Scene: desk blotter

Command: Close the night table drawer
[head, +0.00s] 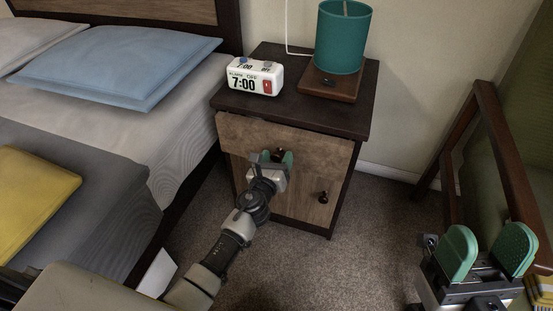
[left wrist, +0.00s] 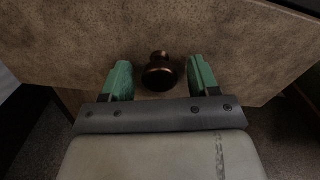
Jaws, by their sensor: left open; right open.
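The night table (head: 362,105) stands against the wall, with a dark top and brown front. Its upper drawer (head: 320,148) has a wooden front that sticks out a little from the body. My left gripper (head: 272,158) is open at the drawer front, around the drawer's dark knob (head: 279,153). In the left wrist view the knob (left wrist: 159,72) sits between the two green fingertips, with gaps on both sides. The drawer front (left wrist: 160,35) fills the upper part of that view. My right gripper (head: 489,252) is open and empty at the lower right, away from the night table.
A white clock (head: 254,77) and a teal lamp (head: 342,40) stand on the night table. A lower door with a knob (head: 323,197) is below the drawer. The bed (head: 190,110) is close on the left. A wooden-framed chair (head: 505,160) stands at the right. Carpet lies between.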

